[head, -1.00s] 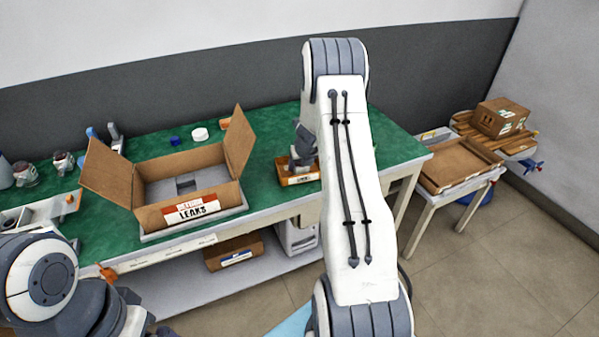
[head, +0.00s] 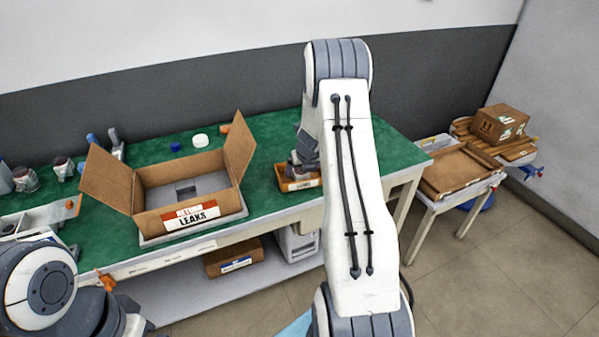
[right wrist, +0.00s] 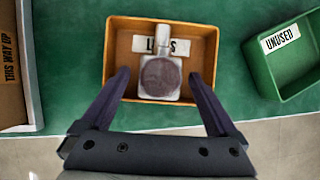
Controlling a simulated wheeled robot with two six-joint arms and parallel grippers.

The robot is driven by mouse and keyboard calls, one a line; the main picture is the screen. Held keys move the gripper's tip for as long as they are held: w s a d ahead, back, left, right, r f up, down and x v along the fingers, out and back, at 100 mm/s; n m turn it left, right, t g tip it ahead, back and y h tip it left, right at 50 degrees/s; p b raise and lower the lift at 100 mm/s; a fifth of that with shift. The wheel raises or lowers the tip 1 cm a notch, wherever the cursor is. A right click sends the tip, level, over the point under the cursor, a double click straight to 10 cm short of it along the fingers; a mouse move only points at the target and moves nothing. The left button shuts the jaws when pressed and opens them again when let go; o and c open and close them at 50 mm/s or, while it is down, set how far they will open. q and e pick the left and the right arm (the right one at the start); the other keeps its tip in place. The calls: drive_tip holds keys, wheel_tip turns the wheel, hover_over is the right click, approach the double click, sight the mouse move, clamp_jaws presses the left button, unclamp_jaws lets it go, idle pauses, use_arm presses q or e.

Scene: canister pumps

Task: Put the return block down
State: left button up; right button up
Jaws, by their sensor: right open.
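My right gripper (right wrist: 158,75) is open above a small orange-brown bin (right wrist: 116,60). A pale piece with a round dark face (right wrist: 160,78) lies in the bin, apparently the return block. It sits between my fingers with a gap on each side and partly covers the bin's label. In the head view the right gripper (head: 303,158) is at the same bin (head: 284,181) on the green bench, and the piece is hidden there. Part of my left arm shows at lower left, but its gripper is out of view.
A green bin marked UNUSED (right wrist: 284,82) is to the right in the wrist view. A side table (head: 437,195) with a shallow cardboard tray (head: 462,170) stands right.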

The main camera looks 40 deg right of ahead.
drive_tip(key=p+v, duration=0.3)
drive_tip(key=v, duration=0.7)
drive_tip(key=shift+a, duration=0.1)
